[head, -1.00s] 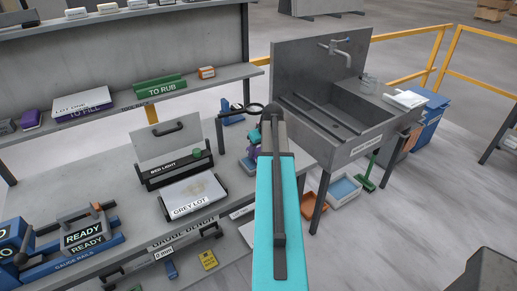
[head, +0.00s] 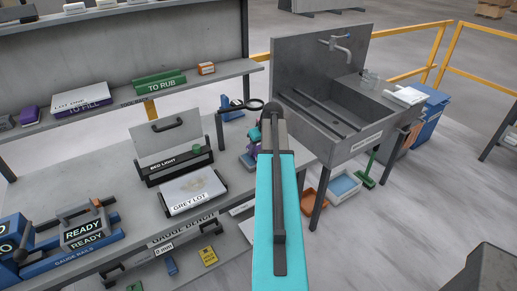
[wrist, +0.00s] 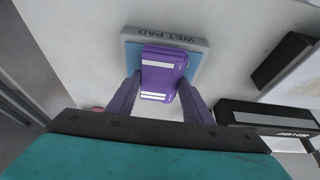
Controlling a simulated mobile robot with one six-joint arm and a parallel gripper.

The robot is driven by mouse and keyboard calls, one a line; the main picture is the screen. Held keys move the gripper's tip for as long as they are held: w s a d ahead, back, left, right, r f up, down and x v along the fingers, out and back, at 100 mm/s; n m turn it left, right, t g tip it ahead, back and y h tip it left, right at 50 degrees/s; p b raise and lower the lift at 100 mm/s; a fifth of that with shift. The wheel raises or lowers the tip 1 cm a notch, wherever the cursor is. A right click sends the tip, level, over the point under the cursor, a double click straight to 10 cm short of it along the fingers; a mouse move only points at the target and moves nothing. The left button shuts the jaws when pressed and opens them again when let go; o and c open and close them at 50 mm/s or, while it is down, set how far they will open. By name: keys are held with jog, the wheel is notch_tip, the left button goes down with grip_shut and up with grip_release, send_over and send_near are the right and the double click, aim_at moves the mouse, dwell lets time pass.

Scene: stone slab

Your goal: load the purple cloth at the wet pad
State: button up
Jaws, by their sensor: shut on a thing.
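The purple cloth (wrist: 163,75) is a folded purple block with white stripes, between the purple fingers of my gripper (wrist: 160,88) in the wrist view. My gripper is shut on it. The wet pad (wrist: 134,52) is a light-blue pad in a grey frame lettered WET PAD, directly behind the cloth in that view. The cloth covers much of the pad; I cannot tell whether it touches. In the head view, my gripper (head: 254,146) is mostly hidden behind my teal arm, over the wet pad (head: 247,159) at the bench's right end.
The sink (head: 340,146) is to the right. A shelf (head: 130,107) with labelled boxes runs along the back.

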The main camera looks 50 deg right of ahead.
jog(key=shift+f+b, duration=0.4)
jog(key=shift+f, duration=0.2)
dwell(2.3)
jog(key=shift+r, duration=0.1)
jog(key=shift+r+p, duration=1.7)
jog(key=shift+r, duration=1.75)
jog(key=shift+s+a+m, duration=0.1)
jog(key=shift+m, duration=0.3)
